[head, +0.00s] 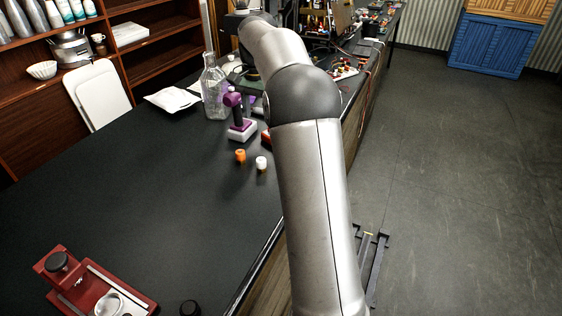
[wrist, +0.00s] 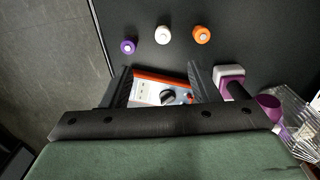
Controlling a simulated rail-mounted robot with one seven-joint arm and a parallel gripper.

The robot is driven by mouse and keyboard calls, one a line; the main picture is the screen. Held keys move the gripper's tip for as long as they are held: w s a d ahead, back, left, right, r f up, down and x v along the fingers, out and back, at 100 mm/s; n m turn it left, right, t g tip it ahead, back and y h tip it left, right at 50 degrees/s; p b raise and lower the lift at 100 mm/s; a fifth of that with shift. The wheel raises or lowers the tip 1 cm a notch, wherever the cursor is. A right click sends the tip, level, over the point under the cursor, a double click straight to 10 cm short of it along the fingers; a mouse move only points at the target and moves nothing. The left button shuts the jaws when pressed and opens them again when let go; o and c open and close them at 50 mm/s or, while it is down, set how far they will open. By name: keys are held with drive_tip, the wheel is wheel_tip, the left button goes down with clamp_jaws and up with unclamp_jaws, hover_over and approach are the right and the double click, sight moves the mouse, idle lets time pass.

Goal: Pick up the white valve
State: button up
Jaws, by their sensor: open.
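The white valve (head: 261,163) is a small round knob standing on the dark table, beside an orange valve (head: 240,156). In the wrist view the white valve (wrist: 163,35) sits between a purple valve (wrist: 128,46) on the left and the orange valve (wrist: 202,35) on the right, all apart from each other. My gripper (wrist: 160,67) is open, and the white valve lies beyond its fingertips, roughly in line with the gap. Nothing is held. In the head view my arm hides the gripper and the purple valve.
An orange-edged meter with a dial (wrist: 163,92) shows between the fingers. A purple-and-white device (head: 240,127) and a clear glass bottle (head: 215,92) stand farther back. A red brewer part (head: 75,270) lies at front left. The table left of the valves is clear.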

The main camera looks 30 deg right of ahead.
drive_tip(key=p, duration=0.2)
hover_over(261, 159)
drive_tip(key=s, duration=0.1)
drive_tip(key=f, duration=1.1)
drive_tip(key=shift+a+f, duration=0.25)
drive_tip(key=shift+a, duration=0.1)
drive_tip(key=shift+w+d+f+p, duration=0.15)
drive_tip(key=shift+f+p, duration=0.1)
drive_tip(key=shift+f, duration=0.65)
drive_tip(key=shift+w+d+f+p, duration=0.1)
drive_tip(key=shift+f+p, duration=0.15)
drive_tip(key=shift+f, duration=0.7)
drive_tip(key=shift+w+d+f+p, duration=0.15)
drive_tip(key=shift+f+p, duration=0.1)
drive_tip(key=shift+f, duration=0.65)
drive_tip(key=shift+a, duration=0.1)
drive_tip(key=c, duration=1.1)
drive_tip(key=shift+r, duration=0.1)
drive_tip(key=shift+c, duration=0.2)
